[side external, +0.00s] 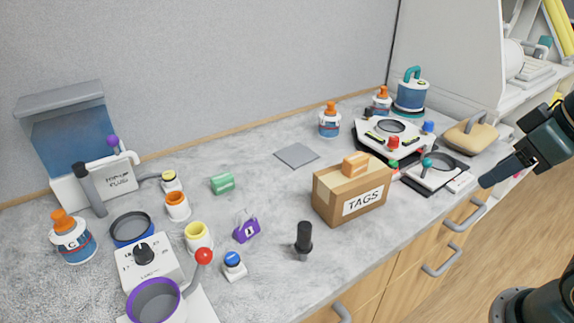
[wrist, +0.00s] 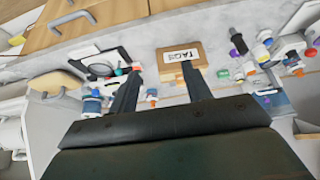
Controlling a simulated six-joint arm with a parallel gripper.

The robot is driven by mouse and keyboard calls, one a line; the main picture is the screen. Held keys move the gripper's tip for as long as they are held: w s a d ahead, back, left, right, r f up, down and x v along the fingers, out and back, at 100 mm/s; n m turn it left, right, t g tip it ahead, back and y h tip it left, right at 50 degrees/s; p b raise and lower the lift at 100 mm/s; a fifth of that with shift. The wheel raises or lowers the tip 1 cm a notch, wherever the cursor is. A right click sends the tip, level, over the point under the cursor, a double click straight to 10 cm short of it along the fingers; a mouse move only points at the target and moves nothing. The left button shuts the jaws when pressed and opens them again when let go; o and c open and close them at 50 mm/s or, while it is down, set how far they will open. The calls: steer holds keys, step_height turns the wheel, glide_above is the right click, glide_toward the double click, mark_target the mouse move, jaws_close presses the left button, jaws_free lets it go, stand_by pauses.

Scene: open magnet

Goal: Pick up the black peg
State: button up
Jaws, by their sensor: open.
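The black peg (side external: 303,240) stands upright on the grey counter, near its front edge and just in front of the cardboard TAGS box. In the wrist view a small dark upright shape to the right of the box looks like the same peg (wrist: 238,43). My gripper (side external: 486,180) is at the right, beyond the front edge of the counter, far from the peg. Its two fingers are apart and empty in the wrist view (wrist: 162,70).
The TAGS box (side external: 335,195), with an orange block (side external: 356,163) on top, stands between my gripper and the peg. A white device (side external: 437,172) sits near the right front edge. A blue-topped button (side external: 233,262) and purple item (side external: 246,228) lie left of the peg.

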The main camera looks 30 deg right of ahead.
stand_by(0.3)
steer(key=w+a+f+n+y, duration=0.1)
steer(key=w+a+f+n, duration=0.1)
steer(key=w+a, duration=0.3)
steer(key=w+a+f+n+g+y, duration=0.1)
steer(key=w+a+n+y, duration=0.1)
steer(key=w+a+n, duration=0.3)
steer(key=w+a+f+n+g+y, duration=0.1)
steer(key=w+a+f+n+y, duration=0.1)
steer(key=w+a+n, duration=0.2)
steer(key=shift+w+a+f, duration=0.1)
steer(key=shift+w+a, duration=0.1)
steer(key=shift+a, duration=0.35)
steer(key=shift+w+a+f, duration=0.1)
steer(key=shift+w+a, duration=0.15)
steer(key=shift+a, duration=0.35)
steer(key=shift+w+a+f, duration=0.1)
steer(key=shift+w+a, duration=0.1)
steer(key=shift+a, duration=0.35)
glide_toward(298, 245)
steer(key=shift+w+a+f, duration=0.8)
steer(key=shift+w+f, duration=0.15)
steer(key=shift+f, duration=0.1)
steer(key=shift+f, duration=0.1)
steer(key=shift+x, duration=2.5)
